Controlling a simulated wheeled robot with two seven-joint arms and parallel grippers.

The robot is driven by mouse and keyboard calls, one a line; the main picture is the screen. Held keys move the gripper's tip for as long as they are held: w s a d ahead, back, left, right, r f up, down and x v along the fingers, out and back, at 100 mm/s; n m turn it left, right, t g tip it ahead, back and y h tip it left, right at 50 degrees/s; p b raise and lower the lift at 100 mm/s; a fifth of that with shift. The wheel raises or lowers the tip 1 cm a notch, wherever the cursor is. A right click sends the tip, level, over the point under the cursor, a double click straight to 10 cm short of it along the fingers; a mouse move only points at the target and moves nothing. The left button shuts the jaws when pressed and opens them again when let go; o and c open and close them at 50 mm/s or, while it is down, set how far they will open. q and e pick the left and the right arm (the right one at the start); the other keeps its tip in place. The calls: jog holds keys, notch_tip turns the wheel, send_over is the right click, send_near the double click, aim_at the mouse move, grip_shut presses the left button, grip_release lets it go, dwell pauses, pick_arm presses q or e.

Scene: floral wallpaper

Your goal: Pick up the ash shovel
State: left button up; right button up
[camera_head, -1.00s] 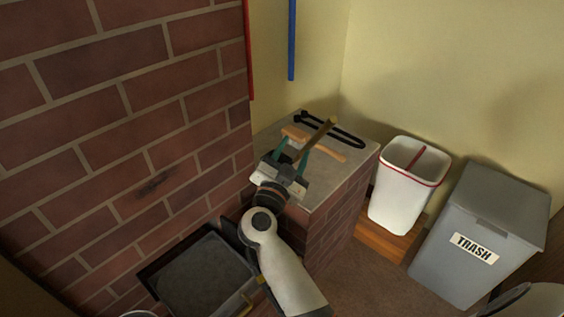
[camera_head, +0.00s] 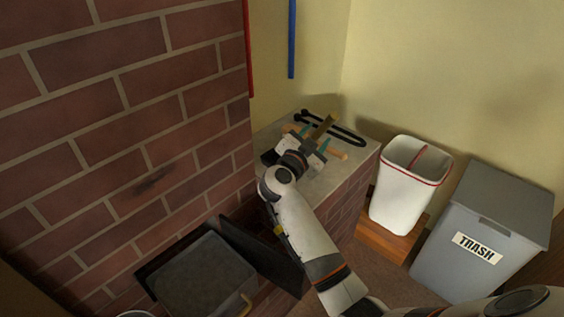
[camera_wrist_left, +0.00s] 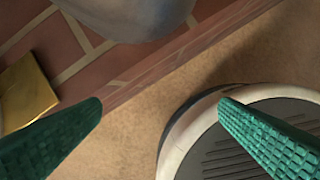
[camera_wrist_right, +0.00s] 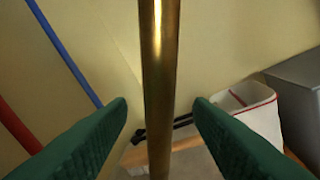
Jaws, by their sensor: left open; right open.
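A brass-coloured rod (camera_head: 326,123), seemingly the handle of the ash shovel, slants up over the brick ledge. A dark piece (camera_head: 268,157) shows left of my right wrist; I cannot tell if it belongs to the rod. My right gripper (camera_head: 310,138) is open over the ledge, its green fingers on either side of the rod. In the right wrist view the rod (camera_wrist_right: 158,60) passes upright between the open fingers (camera_wrist_right: 160,106), with gaps on both sides. My left gripper (camera_wrist_left: 160,104) is open and empty above the floor, outside the head view.
Black tongs (camera_head: 350,136) and an orange-brown tool (camera_head: 337,154) lie on the ledge (camera_head: 345,170). A white bin (camera_head: 403,195) and grey trash bin (camera_head: 485,225) stand right. The brick wall (camera_head: 120,120) rises left, with a dark open box (camera_head: 205,275) below.

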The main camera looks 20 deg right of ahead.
jog(key=shift+x, duration=1.1)
grip_shut()
jog(key=shift+r, duration=0.2)
